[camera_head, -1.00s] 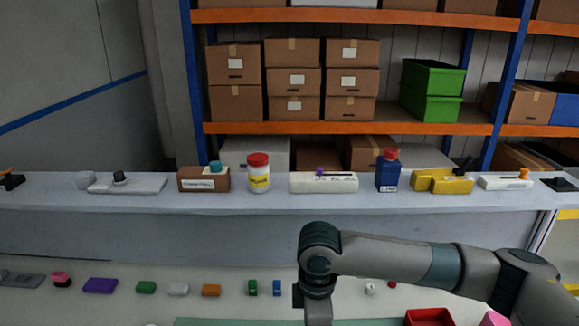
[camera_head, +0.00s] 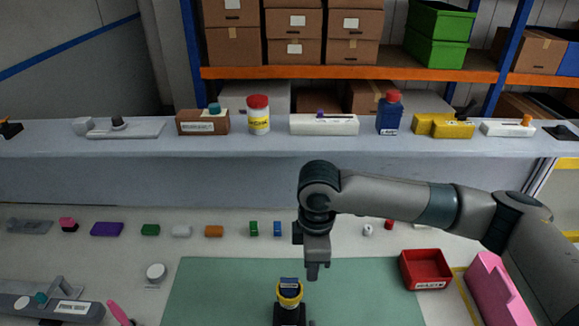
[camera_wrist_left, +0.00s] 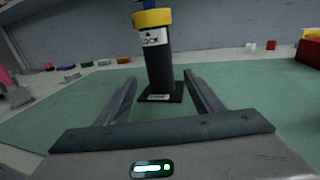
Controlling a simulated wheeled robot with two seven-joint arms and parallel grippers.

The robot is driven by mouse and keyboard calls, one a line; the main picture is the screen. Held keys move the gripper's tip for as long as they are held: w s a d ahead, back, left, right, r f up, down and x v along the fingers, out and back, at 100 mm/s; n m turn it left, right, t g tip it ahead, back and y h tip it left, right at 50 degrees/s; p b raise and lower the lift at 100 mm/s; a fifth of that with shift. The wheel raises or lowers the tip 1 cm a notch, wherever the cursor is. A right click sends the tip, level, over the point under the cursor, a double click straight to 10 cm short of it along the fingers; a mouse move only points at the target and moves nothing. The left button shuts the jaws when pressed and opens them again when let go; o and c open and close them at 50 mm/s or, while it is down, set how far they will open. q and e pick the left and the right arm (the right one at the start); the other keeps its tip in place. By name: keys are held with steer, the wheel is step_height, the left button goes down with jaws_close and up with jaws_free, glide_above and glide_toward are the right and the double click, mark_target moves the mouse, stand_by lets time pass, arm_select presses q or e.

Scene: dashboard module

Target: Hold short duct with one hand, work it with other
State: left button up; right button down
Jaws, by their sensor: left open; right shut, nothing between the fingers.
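The short duct appears to be the upright black cylinder with a yellow collar (camera_head: 290,298) and blue top, at the bottom middle of the head view on the green mat. My right gripper (camera_head: 313,272) is shut and empty, above and slightly right of the duct in the head view.
The green mat (camera_head: 210,290) is mostly bare around the duct. A red bin (camera_head: 427,269) and a pink block (camera_head: 495,290) stand at right. A grey fixture (camera_head: 55,300) is at left. Several small coloured parts line the back, below a raised ledge (camera_head: 260,150) with bottles and boxes.

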arm_select(q)
steer(key=shift+v, duration=3.2)
steer(key=shift+s, duration=0.1)
